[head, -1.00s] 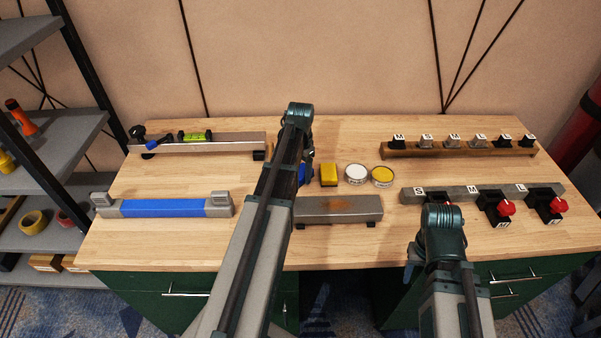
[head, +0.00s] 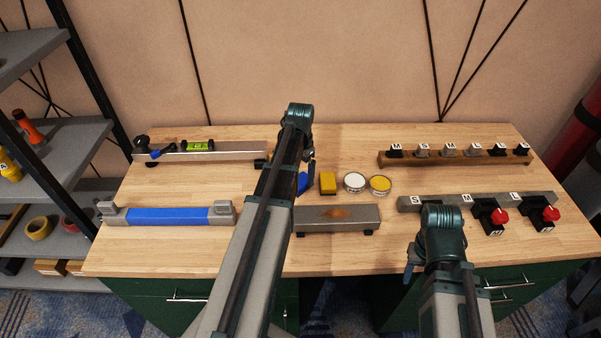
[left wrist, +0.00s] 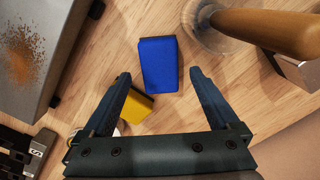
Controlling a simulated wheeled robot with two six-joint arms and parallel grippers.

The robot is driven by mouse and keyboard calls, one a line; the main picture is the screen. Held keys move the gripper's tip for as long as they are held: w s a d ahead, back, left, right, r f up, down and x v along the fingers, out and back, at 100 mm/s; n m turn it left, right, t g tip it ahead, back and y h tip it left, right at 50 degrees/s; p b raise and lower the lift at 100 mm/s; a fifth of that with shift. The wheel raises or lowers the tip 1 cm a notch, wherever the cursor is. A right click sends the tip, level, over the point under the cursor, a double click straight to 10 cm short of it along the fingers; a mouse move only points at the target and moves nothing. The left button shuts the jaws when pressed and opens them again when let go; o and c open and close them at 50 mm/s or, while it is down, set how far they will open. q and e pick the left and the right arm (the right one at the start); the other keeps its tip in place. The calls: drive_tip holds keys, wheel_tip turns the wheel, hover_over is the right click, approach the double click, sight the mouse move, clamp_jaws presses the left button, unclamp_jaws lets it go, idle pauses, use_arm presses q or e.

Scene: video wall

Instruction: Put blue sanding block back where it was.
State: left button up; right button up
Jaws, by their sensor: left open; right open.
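The blue sanding block (left wrist: 158,64) lies on the wooden worktop in the left wrist view, just ahead of my left gripper's fingertips. In the head view only part of the blue block (head: 303,182) shows, as my left arm hides the rest. My left gripper (left wrist: 148,82) is open and empty, with its fingers apart on the near side of the block. A yellow block (head: 328,183) lies to the right of the blue one; it also shows in the left wrist view (left wrist: 138,104). My right gripper (head: 411,262) is open, low at the front edge of the bench, and partly hidden by its arm.
A steel bar with a rusty patch (head: 345,217) lies in front of the blocks. Two round tins, white (head: 354,182) and yellow (head: 380,184), stand right. A brown-handled object (left wrist: 270,27) stands beside the blue block. Racks hold small labelled pieces (head: 455,158) at right.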

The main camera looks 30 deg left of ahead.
sight(301, 180)
use_arm(q)
wheel_tip(301, 180, up, 8)
drive_tip(key=p, duration=0.7)
drive_tip(key=shift+r, duration=0.15)
drive_tip(key=s+d, duration=0.5)
drive_tip(key=d, duration=0.5)
drive_tip(key=s+d, duration=0.6)
drive_tip(key=d, duration=0.4)
drive_tip(key=s+d+m+y, duration=0.1)
drive_tip(key=s+d, duration=0.4)
drive_tip(key=d, duration=0.5)
drive_tip(key=shift+s+d, duration=0.25)
drive_tip(key=shift+a, duration=0.1)
